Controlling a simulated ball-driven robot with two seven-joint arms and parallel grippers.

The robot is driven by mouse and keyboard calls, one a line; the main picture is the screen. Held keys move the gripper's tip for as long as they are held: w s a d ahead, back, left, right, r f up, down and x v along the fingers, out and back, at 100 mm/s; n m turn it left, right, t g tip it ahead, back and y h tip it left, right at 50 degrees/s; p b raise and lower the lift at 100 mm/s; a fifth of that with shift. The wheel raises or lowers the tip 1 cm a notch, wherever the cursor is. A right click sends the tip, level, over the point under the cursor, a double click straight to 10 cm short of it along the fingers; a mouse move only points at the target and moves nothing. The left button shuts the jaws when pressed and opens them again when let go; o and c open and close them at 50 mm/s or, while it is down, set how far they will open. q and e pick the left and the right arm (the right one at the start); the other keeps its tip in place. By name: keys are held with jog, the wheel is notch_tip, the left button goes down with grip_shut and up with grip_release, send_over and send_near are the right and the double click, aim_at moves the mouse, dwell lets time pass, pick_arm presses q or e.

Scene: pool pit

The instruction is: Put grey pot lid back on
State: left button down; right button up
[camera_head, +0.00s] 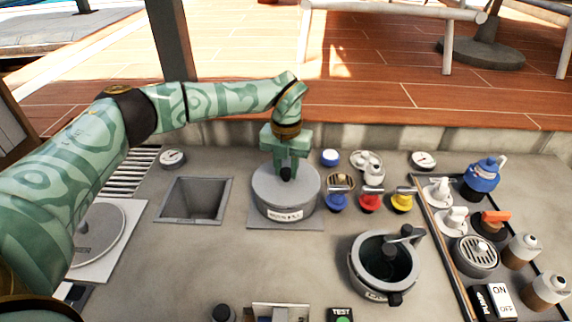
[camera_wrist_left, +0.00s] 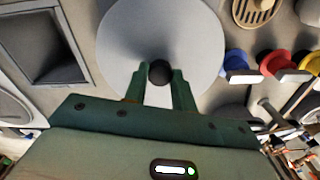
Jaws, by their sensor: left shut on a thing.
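The grey pot (camera_head: 284,212) stands on a square plate in the middle of the counter. Its round grey lid (camera_head: 268,182) lies on top of it, with a dark round knob in the middle. My left gripper (camera_head: 287,172) comes down from above and is shut on the lid's knob. In the left wrist view the gripper's fingers (camera_wrist_left: 159,80) stand on both sides of the knob, with the pale lid (camera_wrist_left: 160,30) spread out behind. Whether the lid rests fully on the rim cannot be told. My right gripper is not in view.
A square sunken bin (camera_head: 195,200) is left of the pot. Blue, red (camera_head: 370,200) and yellow valves are right of it. A dark open pot (camera_head: 384,266) stands at front right. A framed tray with a blue kettle (camera_head: 482,176) and jars is at the far right.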

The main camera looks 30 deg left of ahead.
pick_arm(q)
jog(key=shift+f, duration=0.3)
jog(key=shift+f, duration=0.35)
dwell(0.9)
jog(key=c, duration=0.9)
grip_release()
jog(key=shift+r+p, duration=2.2)
jog(key=shift+r, duration=0.3)
